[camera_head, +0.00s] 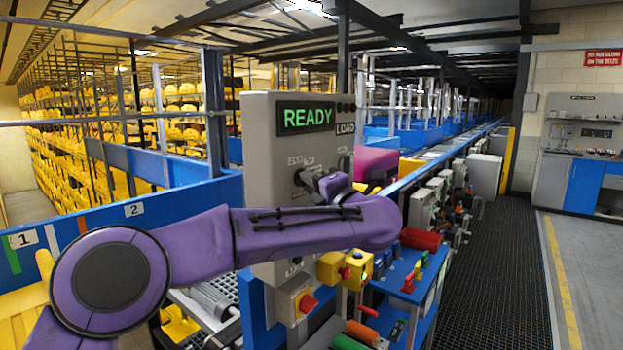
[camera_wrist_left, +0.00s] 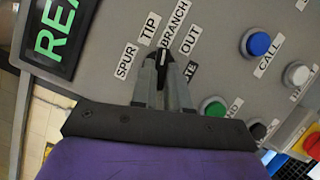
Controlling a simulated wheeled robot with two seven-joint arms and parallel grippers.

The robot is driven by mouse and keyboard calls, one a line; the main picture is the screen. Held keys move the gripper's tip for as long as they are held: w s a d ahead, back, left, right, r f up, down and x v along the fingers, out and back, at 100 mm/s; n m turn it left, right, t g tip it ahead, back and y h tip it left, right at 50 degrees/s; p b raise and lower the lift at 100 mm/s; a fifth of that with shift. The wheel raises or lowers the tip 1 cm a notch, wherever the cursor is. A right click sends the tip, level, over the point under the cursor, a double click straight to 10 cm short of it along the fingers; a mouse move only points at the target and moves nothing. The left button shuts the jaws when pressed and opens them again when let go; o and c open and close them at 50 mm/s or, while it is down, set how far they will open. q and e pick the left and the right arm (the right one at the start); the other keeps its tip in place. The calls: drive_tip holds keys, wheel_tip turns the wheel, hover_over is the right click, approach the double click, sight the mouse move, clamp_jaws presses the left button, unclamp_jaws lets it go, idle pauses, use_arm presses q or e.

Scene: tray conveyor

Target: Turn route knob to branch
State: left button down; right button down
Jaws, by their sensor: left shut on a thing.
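The route knob (camera_wrist_left: 164,57) is black with a white pointer line, on the grey control panel (camera_wrist_left: 215,45). Labels SPUR, TIP, BRANCH and OUT fan around it. The pointer is toward the lower end of the BRANCH label (camera_wrist_left: 175,24). The label below the knob is partly hidden by a finger. My left gripper (camera_wrist_left: 162,76) is shut on the knob, one finger on each side. In the head view, my left gripper (camera_head: 310,182) is at the panel face, and my wrist hides much of the knob area. My right gripper is not in view.
A green READY display (camera_head: 306,118) is above the knob. Blue (camera_wrist_left: 258,44), white (camera_wrist_left: 298,73) and green (camera_wrist_left: 212,106) buttons lie right of it in the wrist view.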

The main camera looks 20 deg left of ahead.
use_arm(q)
drive_tip(key=shift+r+m+p, duration=0.1)
drive_tip(key=shift+m+p, duration=0.25)
drive_tip(key=shift+m, duration=0.15)
drive_tip(key=c, duration=1.1)
unclamp_jaws()
drive_tip(key=b+v, duration=0.4)
drive_tip(key=v, duration=0.6)
drive_tip(key=shift+s+d+r, duration=0.15)
drive_tip(key=shift+s+d, duration=0.05)
